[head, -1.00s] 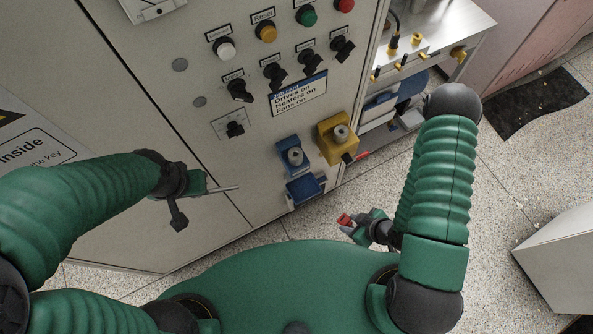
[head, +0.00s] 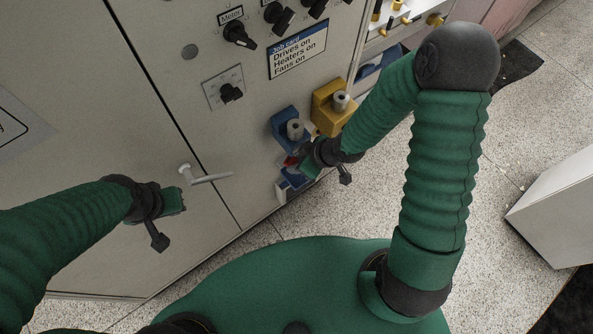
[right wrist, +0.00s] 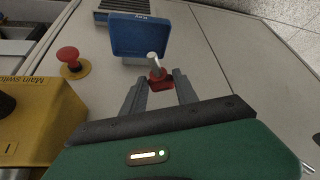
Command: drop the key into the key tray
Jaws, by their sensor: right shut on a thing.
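The key (right wrist: 157,79) has a red head and a silver shaft. My right gripper (right wrist: 159,83) is shut on its red head in the right wrist view, with the shaft pointing away. The blue key tray (right wrist: 140,37), marked "Key", lies just beyond the shaft; whether the key touches it I cannot tell. In the head view my right gripper (head: 299,165) is by the cabinet front, below a blue lock block (head: 287,130), and largely hides the tray. My left gripper (head: 176,201) is apart from the lever handle (head: 208,178); its jaws are unclear.
A yellow main switch block (head: 328,112) sits right of the blue block, close to my right forearm. In the right wrist view a red button (right wrist: 68,54) and the yellow switch box (right wrist: 38,125) are at the left. The speckled floor in front of the cabinet is clear.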

